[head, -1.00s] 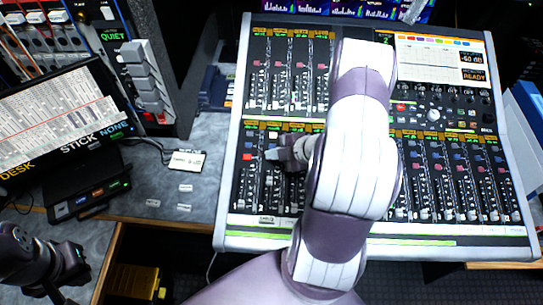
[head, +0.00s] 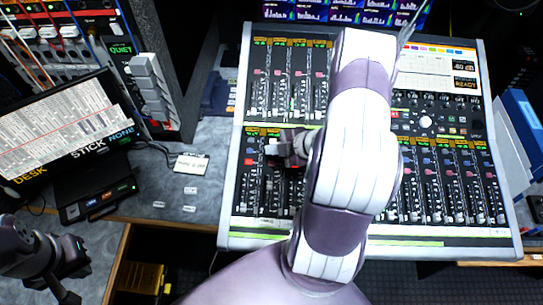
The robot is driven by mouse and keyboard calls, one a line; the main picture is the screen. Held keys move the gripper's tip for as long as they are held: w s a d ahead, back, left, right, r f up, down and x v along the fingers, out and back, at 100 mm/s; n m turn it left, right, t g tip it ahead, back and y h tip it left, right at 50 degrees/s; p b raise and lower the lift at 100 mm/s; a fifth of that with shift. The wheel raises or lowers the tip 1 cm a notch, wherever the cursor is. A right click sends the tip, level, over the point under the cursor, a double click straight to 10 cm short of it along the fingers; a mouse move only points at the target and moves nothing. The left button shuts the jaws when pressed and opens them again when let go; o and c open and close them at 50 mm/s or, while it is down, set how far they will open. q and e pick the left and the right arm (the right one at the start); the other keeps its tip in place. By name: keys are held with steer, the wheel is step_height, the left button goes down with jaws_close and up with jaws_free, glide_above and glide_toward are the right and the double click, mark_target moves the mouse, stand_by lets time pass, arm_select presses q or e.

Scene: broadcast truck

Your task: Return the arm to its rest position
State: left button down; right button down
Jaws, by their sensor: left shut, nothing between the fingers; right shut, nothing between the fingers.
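My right arm (head: 350,150) reaches up across the middle of the mixing console (head: 236,160) and hides part of its faders and buttons. My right gripper (head: 273,148) points left over the console's left part, above the lower fader bank. It is shut and empty; I cannot tell whether it touches the console. My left gripper (head: 66,296) is at the lower left corner, in front of the desk edge, partly cut off by the frame. It is shut and holds nothing.
A tilted screen marked DESK, STICK and NONE (head: 62,130) stands at the left. A rack with QUIET lit (head: 122,48) is behind it. Small white labels (head: 190,191) lie on the grey desk. Blue binders (head: 520,125) stand at the right.

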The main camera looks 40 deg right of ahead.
steer(key=shift+r, duration=0.15)
stand_by(0.3)
steer(key=s+d+f+m+h, duration=0.1)
steer(key=s+f+m+g, duration=0.1)
steer(key=m, duration=0.1)
steer(key=shift+d+f+h, duration=0.15)
steer(key=shift+d+h, duration=0.25)
steer(key=s+d+m+g+h, duration=0.1)
steer(key=m, duration=0.1)
steer(key=s+d+m+g+h, duration=0.1)
steer(key=s+d+m, duration=0.1)
steer(key=m, duration=0.1)
steer(key=shift+d+f+g, duration=0.1)
steer(key=shift+d+g, duration=0.1)
steer(key=shift+g, duration=0.1)
steer(key=s+a+r+m+g, duration=0.1)
steer(key=a+r+m+g, duration=0.1)
steer(key=a+r+m, duration=0.2)
steer(key=s+a+r+m+g, duration=0.2)
steer(key=a+r+m, duration=0.2)
steer(key=a+r, duration=0.7)
steer(key=a, duration=0.3)
